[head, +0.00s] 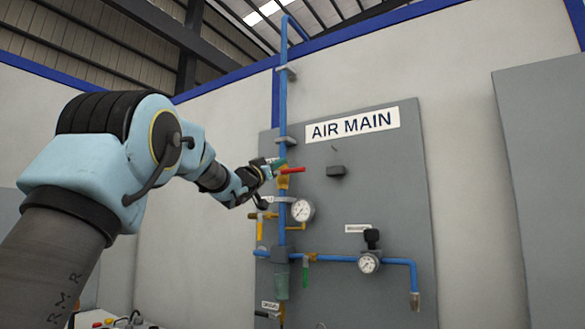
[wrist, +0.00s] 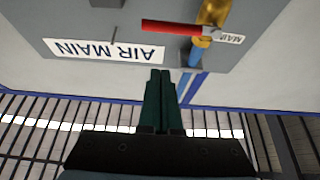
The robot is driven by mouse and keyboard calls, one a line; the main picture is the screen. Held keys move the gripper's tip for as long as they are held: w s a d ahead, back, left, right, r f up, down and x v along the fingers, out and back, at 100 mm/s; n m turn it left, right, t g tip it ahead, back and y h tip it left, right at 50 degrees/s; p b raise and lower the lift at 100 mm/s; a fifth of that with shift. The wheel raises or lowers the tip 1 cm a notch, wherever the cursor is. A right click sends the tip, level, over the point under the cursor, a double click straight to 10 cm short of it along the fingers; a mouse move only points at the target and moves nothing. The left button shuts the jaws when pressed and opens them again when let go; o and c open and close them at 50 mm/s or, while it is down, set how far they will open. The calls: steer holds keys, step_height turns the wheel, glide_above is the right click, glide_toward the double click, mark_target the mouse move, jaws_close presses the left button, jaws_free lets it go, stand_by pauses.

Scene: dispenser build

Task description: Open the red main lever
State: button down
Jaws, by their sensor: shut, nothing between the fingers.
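The red main lever (head: 293,170) sticks out sideways to the right from a brass valve (head: 283,182) on the vertical blue pipe. In the wrist view, which is upside down, the red lever (wrist: 172,27) lies level above the fingertips, with its brass valve (wrist: 211,12) at its right end. My gripper (head: 277,163) is close to the lever and pipe in the head view. Its dark green fingers (wrist: 160,73) are together and empty in the wrist view. A gap shows between fingertips and lever there; the depth between them is hard to judge.
The grey board (head: 400,250) carries an AIR MAIN sign (head: 353,124), a dark block (head: 336,171), a gauge (head: 302,210) below the lever, and a second gauge (head: 369,262). A small green handle (head: 305,272) hangs lower down. The wall area left of the board is bare.

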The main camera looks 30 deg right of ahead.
step_height(320, 180, up, 4)
steer(key=r+p, duration=0.1)
steer(key=p, duration=0.5)
glide_above(291, 172)
steer(key=s, duration=0.1)
steer(key=shift+s+a+f, duration=0.1)
steer(key=shift+s+f, duration=0.1)
steer(key=shift+f, duration=0.9)
steer(key=shift+s+a+f, duration=0.1)
steer(key=shift+s+f, duration=0.1)
steer(key=shift+f, duration=0.9)
steer(key=shift+f, duration=0.15)
